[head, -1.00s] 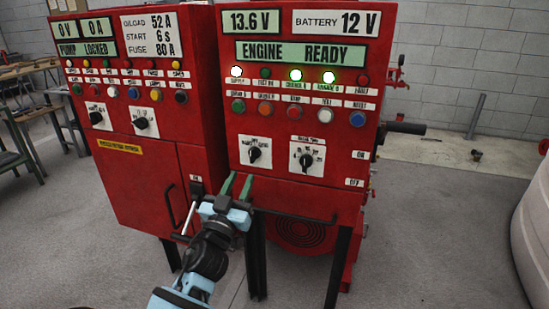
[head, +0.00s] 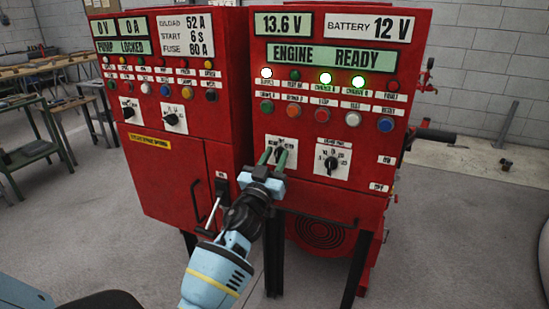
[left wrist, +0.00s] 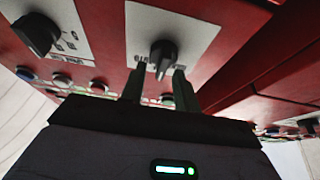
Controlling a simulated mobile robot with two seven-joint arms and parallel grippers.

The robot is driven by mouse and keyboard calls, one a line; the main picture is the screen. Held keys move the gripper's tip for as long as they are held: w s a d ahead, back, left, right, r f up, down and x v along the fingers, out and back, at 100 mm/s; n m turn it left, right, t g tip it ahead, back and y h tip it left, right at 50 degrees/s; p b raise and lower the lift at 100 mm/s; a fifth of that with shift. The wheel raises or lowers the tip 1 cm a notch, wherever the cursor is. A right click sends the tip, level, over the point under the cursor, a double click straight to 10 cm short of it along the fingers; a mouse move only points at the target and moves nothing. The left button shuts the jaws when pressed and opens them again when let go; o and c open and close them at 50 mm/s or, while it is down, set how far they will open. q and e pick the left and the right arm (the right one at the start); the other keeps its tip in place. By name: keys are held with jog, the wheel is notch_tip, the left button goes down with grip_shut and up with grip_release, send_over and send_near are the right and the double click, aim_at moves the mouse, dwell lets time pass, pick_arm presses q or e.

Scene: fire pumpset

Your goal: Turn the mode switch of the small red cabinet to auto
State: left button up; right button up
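The small red cabinet (head: 330,110) stands on the right in the head view, with "ENGINE READY" on its display. Its left black switch knob (head: 280,154) sits on a white plate, partly hidden behind my fingers. My left gripper (head: 273,158) is open in front of this knob, its two green fingers apart. In the left wrist view the knob (left wrist: 162,57) shows between and just beyond the fingertips (left wrist: 161,78); I cannot tell whether they touch it. The knob's pointer position is not readable. My right gripper is not in view.
A second black knob (head: 331,163) is to the right on the same panel. Lamps and buttons sit above. A handle bar (head: 318,218) juts out below. Open floor (head: 450,240) lies to the right.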

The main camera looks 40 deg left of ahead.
pick_arm(q)
grip_shut()
